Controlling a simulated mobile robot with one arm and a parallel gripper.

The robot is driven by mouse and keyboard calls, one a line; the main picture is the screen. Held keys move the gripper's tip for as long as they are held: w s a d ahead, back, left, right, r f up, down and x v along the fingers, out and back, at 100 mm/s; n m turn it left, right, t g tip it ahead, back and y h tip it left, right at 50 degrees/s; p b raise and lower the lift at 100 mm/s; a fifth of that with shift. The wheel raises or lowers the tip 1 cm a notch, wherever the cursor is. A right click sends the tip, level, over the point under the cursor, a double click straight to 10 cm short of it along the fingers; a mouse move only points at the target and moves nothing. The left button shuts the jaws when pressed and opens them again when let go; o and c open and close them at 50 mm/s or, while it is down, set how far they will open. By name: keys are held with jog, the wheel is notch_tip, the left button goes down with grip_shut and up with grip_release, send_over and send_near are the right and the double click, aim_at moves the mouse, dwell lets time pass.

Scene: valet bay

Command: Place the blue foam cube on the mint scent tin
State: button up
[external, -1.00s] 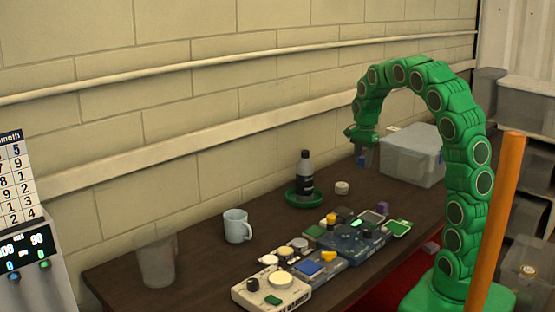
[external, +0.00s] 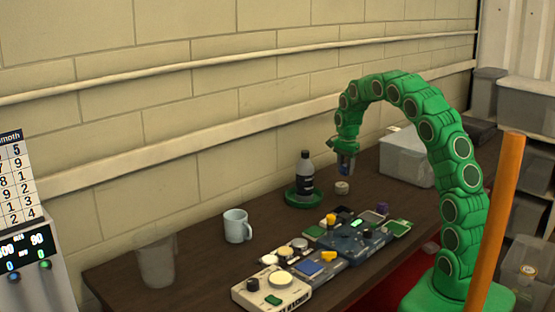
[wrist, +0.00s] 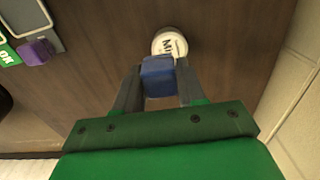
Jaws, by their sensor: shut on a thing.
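The blue foam cube (wrist: 158,78) is between the two fingers of my gripper (wrist: 158,88) in the wrist view. My gripper (external: 346,168) is shut on it and points down above the table in the external view. The cube shows there only as a small bit of blue. The mint scent tin (external: 342,188) is a small white round tin on the table, just below my gripper in the external view. In the wrist view the tin (wrist: 170,40) shows its white lid with dark lettering, partly hidden behind the cube. The cube appears to be above the tin and apart from it.
A dark bottle (external: 305,175) stands in a green dish (external: 290,199) left of the tin. A purple block (external: 382,209) and several control panels (external: 355,240) lie nearer. A light blue mug (external: 236,226) stands further left.

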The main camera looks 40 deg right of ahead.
aim_at(342, 185)
jog(key=shift+w+d+f, duration=0.2)
jog(key=shift+w+f, duration=0.5)
jog(key=shift+f, duration=1.65)
jog(key=shift+f, duration=0.1)
jog(key=o, duration=1)
notch_tip(342, 185, up, 11)
jog(key=shift+f, duration=0.15)
jog(key=shift+r, duration=0.75)
